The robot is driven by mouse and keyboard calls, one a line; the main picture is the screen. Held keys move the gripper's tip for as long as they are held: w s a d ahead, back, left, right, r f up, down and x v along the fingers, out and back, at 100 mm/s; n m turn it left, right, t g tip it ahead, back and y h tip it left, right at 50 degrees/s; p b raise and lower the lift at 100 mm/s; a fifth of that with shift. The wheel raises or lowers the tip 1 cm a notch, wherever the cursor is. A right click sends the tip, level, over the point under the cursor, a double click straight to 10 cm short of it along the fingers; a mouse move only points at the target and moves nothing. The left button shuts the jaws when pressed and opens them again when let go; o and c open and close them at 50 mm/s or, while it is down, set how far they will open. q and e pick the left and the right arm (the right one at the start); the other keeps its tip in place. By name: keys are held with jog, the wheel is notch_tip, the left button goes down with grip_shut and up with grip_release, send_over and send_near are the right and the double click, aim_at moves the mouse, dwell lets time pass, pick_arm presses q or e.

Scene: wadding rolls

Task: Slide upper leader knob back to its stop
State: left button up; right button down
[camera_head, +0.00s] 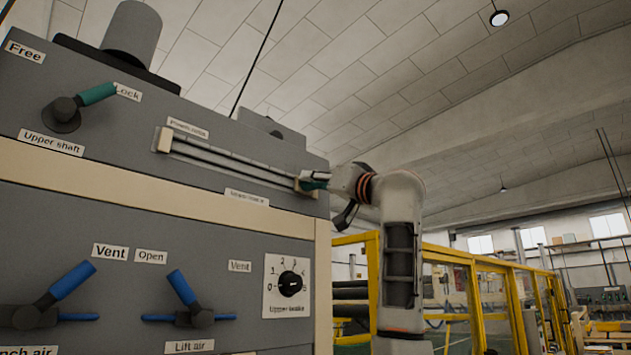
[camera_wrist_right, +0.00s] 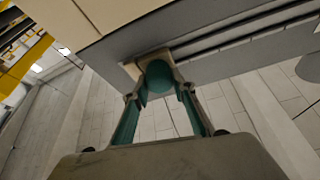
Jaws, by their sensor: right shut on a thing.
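The upper leader slide rail (camera_head: 230,160) runs across the grey upper panel, with a pale end block (camera_head: 164,140) at its left end. My right gripper (camera_head: 315,179) is at the rail's right end, where another pale block shows. In the right wrist view, a round green knob (camera_wrist_right: 160,77) sits between the fingertips of my right gripper (camera_wrist_right: 162,88), just below the rail (camera_wrist_right: 235,38). The fingers are shut on the knob from both sides. In the head view the knob is mostly hidden by the fingers. My left gripper is not in view.
The panel carries a green-handled upper shaft lever (camera_head: 97,94), blue air levers (camera_head: 73,277) (camera_head: 182,288) and a black upper brake dial (camera_head: 290,284), all apart from my gripper. Yellow fencing (camera_head: 470,290) stands beyond my right arm. The rail left of my gripper is clear.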

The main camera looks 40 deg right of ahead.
jog(key=shift+s+d+r, duration=0.2)
jog(key=c, duration=1.7)
grip_release()
jog(key=shift+w+d+f, duration=0.1)
jog(key=shift+d+f, duration=0.05)
jog(key=v, duration=1.2)
